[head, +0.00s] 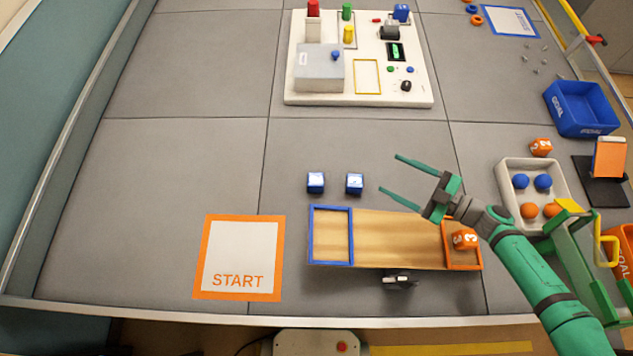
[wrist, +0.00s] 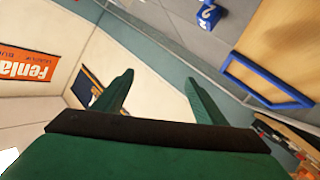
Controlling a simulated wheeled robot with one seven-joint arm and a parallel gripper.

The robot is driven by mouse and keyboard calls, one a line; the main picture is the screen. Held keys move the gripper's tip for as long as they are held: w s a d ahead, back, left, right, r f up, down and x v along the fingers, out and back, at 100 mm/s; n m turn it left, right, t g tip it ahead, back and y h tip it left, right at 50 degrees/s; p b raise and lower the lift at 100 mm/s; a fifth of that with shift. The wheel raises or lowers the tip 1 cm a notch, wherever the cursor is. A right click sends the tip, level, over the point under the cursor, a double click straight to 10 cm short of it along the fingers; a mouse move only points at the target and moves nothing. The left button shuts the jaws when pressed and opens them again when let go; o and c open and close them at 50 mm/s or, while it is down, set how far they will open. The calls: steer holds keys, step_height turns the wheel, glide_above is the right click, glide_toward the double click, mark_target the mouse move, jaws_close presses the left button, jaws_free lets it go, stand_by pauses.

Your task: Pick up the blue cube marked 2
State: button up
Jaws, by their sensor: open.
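Two small blue cubes with pale marks stand on the grey floor mat above the wooden board: a left one (head: 315,182) and a right one (head: 354,184). Their digits are too small to read in the head view. In the wrist view one blue cube (wrist: 209,15) at the top edge, partly cut off, bears a white mark that looks like a 2. I cannot tell for sure which of the two it is. My gripper (head: 388,174) is open and empty, right of the right cube, its fingers pointing left. It also shows in the wrist view (wrist: 160,90).
The wooden board (head: 400,238) has a blue frame (head: 311,235) at left and an orange cube (head: 464,239) at right. A white tray (head: 504,185) with balls stands right of my gripper, a panel (head: 300,94) at the back. The mat left of the cubes is clear.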

mark_target(317, 179)
steer(key=w+a+f+g, duration=0.2)
steer(key=a+f+g, duration=0.1)
steer(key=a+f, duration=0.1)
steer(key=w+a+f+g, duration=0.3)
steer(key=f, duration=0.2)
steer(key=w+a+f+n+g+h, duration=0.1)
steer(key=w+a+f+g, duration=0.1)
steer(key=w+a+f, duration=0.1)
steer(key=shift+a+f+g, duration=0.4)
steer(key=shift+a+f, duration=0.45)
steer(key=x, duration=0.6)
steer(key=shift+w+a, duration=0.1)
steer(key=shift+a, duration=0.1)
steer(key=x, duration=0.5)
steer(key=shift+a, duration=0.15)
steer(key=shift+d, duration=0.2)
steer(key=shift+s, duration=0.2)
steer(key=shift+c, duration=1.1)
steer(key=c, duration=0.9)
